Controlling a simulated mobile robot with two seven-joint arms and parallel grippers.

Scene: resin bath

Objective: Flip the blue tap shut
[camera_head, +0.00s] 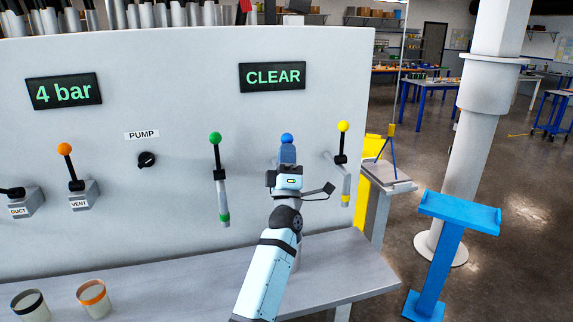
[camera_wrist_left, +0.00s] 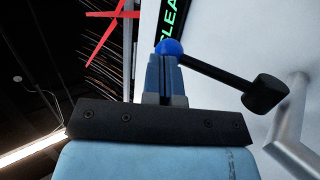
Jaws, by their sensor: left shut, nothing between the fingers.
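The blue tap's ball knob (camera_head: 287,138) shows just above my left gripper (camera_head: 287,154) in the head view, in front of the grey panel. In the left wrist view the blue knob (camera_wrist_left: 169,46) sits at the tips of my left gripper (camera_wrist_left: 164,62). Its black lever (camera_wrist_left: 217,72) runs right and down to a black hub (camera_wrist_left: 265,93). The fingers are shut together with nothing between them. I cannot tell whether they touch the knob. My right gripper is not in view.
A green-knobbed tap (camera_head: 215,138) stands left and a yellow-knobbed tap (camera_head: 343,127) right, both levers up. An orange-knobbed vent lever (camera_head: 65,149) and a pump dial (camera_head: 147,160) are farther left. Two cups stand on the ledge (camera_head: 190,283). The panel display (camera_head: 272,77) reads CLEAR.

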